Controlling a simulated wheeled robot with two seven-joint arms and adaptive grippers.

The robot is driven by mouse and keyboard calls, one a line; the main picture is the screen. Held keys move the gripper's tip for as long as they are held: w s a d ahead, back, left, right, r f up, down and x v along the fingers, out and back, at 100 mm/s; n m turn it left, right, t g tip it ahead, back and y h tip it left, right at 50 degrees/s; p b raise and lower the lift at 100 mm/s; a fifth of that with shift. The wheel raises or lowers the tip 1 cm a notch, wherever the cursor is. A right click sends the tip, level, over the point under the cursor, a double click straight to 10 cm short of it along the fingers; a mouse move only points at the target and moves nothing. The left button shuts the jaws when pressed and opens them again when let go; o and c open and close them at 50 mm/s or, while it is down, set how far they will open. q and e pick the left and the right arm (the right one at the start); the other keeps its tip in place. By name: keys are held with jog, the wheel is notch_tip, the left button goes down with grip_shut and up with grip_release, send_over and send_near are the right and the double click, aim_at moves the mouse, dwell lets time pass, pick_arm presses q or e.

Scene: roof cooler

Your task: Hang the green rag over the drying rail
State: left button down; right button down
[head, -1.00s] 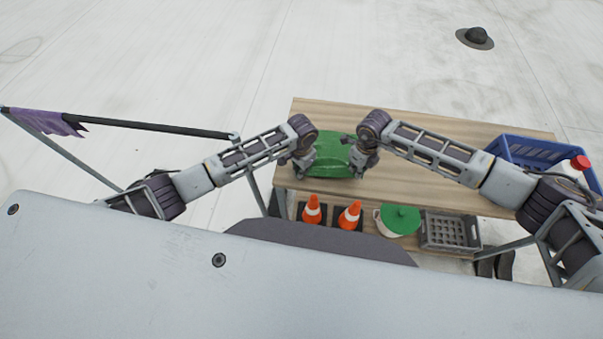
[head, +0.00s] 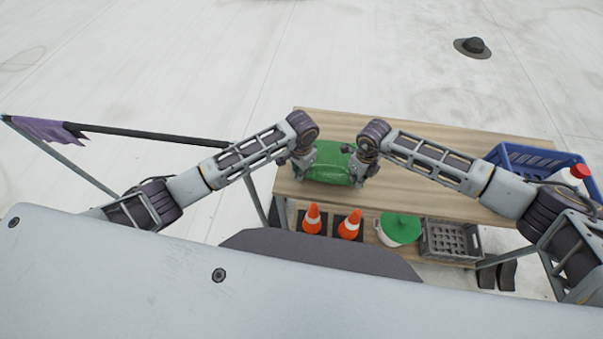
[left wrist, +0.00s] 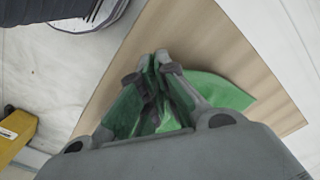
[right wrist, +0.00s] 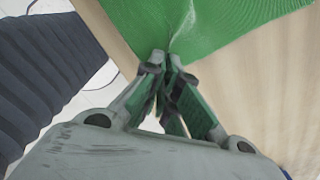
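The green rag (head: 325,168) is at the near left part of the wooden table, spread between my two grippers. My left gripper (head: 300,166) is at its left side. In the left wrist view my left fingertips (left wrist: 158,62) are together, with rag (left wrist: 218,90) beside and between the fingers. My right gripper (head: 358,168) is at the rag's right side. In the right wrist view its fingertips (right wrist: 167,62) are shut on the rag (right wrist: 225,25), which puckers there. I cannot tell whether the rag is clear of the tabletop. The dark drying rail (head: 150,133) stands at the left.
A purple cloth (head: 45,129) hangs at the rail's left end. A blue crate (head: 540,158) and a red-capped bottle (head: 572,174) are at the table's (head: 430,130) right end. Below are orange cones (head: 312,219), a green-lidded pot (head: 399,229) and a grey crate (head: 450,240).

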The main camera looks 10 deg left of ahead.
pick_arm(q)
jog(key=shift+r, duration=0.1)
